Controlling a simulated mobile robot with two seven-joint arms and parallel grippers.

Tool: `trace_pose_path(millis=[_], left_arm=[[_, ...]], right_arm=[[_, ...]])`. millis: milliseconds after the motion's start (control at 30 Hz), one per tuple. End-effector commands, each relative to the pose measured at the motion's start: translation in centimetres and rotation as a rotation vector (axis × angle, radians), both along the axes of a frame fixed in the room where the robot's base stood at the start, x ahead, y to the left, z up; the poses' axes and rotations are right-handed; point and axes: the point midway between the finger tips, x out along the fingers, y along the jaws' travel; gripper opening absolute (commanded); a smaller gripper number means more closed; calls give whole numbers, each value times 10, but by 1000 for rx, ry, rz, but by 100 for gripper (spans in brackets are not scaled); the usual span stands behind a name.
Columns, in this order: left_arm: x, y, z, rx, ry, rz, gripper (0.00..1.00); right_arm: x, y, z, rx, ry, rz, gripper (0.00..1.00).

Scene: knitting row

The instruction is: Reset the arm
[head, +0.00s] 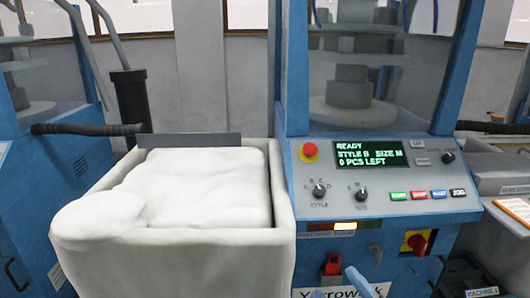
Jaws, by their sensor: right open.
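My right gripper (340,285) shows only in part at the bottom edge of the head view. Its pale blue fingers are in front of the white name plate low on the blue knitting machine. The jaws are open, and I see nothing between them. The rest of the right arm is below the picture. My left gripper and arm are out of view.
The machine's control panel (383,190) reads READY, STYLE B, SIZE M, 0 PCS LEFT. A red emergency button (309,151) is at its left. A bin (187,268) heaped with white material (200,185) stands left.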

Motion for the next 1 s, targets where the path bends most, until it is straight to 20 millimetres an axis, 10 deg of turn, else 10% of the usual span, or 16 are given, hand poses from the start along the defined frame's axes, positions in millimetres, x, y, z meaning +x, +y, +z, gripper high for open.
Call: trace_pose_path(millis=[200,500,1000], left_arm=[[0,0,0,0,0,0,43],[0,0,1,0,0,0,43],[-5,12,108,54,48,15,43]], right_arm=[[-11,-45,-142,276,726,-171,60],[-91,-56,-265,461,1356,-255,60],[-88,-68,-149,410,1351,-308,60]])
